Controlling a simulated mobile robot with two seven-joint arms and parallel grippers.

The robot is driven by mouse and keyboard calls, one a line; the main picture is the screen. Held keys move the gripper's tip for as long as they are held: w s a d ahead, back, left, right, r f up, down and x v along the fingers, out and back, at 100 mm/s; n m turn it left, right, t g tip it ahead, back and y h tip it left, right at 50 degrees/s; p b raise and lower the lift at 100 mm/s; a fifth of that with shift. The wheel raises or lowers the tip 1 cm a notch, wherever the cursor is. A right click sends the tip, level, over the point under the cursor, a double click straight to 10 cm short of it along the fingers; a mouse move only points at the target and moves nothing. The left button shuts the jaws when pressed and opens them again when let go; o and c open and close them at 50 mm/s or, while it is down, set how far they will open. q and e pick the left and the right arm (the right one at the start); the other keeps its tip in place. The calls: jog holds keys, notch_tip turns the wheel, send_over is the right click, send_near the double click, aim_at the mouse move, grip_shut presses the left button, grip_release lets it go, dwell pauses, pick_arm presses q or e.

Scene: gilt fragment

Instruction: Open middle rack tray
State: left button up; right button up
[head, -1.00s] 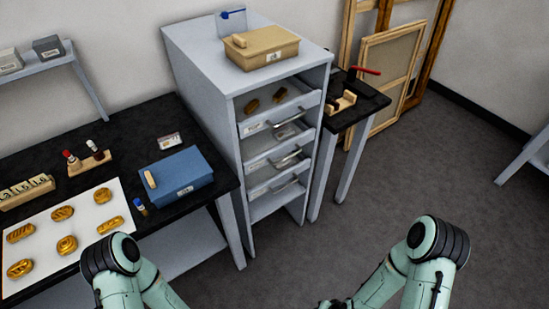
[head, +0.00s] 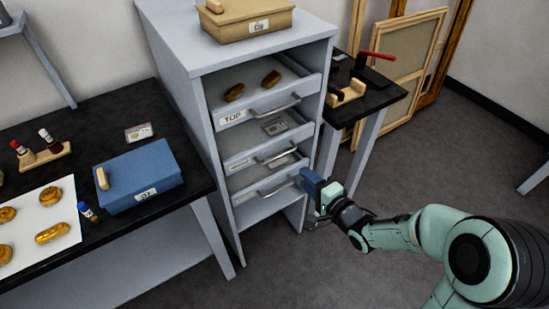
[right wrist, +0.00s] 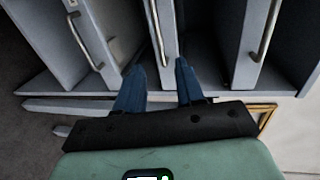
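The grey rack holds three stacked trays with bar handles. The middle tray (head: 240,164) has its handle (head: 278,155) below the tray labelled TOP (head: 234,118) and above the bottom tray (head: 243,196). My right gripper (head: 305,180) is at the rack's right front side, near the lower trays. In the right wrist view its two blue fingers (right wrist: 158,80) are apart with nothing between their tips. The middle of three handles (right wrist: 156,33) lies ahead of the gap, not touched as far as I can see. My left gripper is out of view.
A tan box (head: 250,22) stands on top of the rack. A black table with a blue box (head: 150,175) is at the left. A small black side table (head: 385,100) stands close at the rack's right. The floor before the rack is clear.

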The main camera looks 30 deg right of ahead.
pick_arm(q)
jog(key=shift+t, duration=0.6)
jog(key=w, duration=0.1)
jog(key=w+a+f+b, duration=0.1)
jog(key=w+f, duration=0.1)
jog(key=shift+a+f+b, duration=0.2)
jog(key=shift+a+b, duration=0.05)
jog(key=shift+b, duration=0.15)
pick_arm(e)
jog(key=x, duration=1.2)
jog(key=shift+w, duration=0.25)
jog(key=shift+a+f, duration=0.1)
jog(key=shift+c, duration=0.4)
grip_shut()
